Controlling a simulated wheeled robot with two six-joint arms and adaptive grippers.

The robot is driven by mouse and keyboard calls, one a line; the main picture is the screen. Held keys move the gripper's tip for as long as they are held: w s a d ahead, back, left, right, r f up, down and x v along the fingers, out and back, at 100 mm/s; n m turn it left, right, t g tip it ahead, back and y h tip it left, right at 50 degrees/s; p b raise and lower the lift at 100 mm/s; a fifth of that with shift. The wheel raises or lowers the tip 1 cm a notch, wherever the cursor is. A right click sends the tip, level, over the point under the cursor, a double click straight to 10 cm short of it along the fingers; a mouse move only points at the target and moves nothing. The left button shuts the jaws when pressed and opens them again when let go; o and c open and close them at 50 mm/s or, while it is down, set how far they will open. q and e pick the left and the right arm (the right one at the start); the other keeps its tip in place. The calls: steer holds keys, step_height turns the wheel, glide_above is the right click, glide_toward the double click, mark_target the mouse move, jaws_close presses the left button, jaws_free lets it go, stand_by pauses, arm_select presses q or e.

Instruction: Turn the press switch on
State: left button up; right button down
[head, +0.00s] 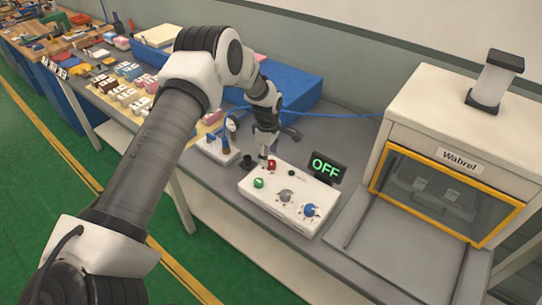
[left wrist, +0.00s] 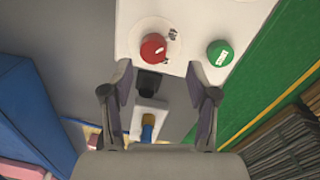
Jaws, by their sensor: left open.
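The white control box (head: 302,187) stands on the grey table and carries a red button (head: 271,165), a green button (head: 259,183), a grey knob (head: 285,196) and a blue knob (head: 310,210). A small display (head: 325,168) behind it reads OFF in green. My left gripper (head: 264,150) is open and empty, above the table near the box's red-button end. In the left wrist view the red button (left wrist: 152,48) lies just beyond and between the fingertips, apart from them, with the green button (left wrist: 219,53) to its right. My right gripper is out of view.
The Wabrel press (head: 460,160) with a yellow-framed window stands right of the box. A small white device with blue parts (head: 217,150) and a black block (head: 247,162) sit beside the box. A blue box (head: 295,88) lies behind my arm.

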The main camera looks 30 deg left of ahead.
mark_target(270, 163)
arm_select(q)
steer(key=f, duration=0.1)
steer(key=w+f, duration=0.1)
steer(key=f, duration=0.2)
steer(key=shift+w+a+f, duration=0.1)
steer(key=shift+w+f, duration=0.2)
steer(key=shift+f, duration=0.05)
steer(key=shift+s+r, duration=0.3)
steer(key=shift+c, duration=1.4)
steer(key=shift+s+r, duration=0.1)
steer(key=shift+s, duration=0.05)
steer(key=c, duration=0.5)
jaws_close()
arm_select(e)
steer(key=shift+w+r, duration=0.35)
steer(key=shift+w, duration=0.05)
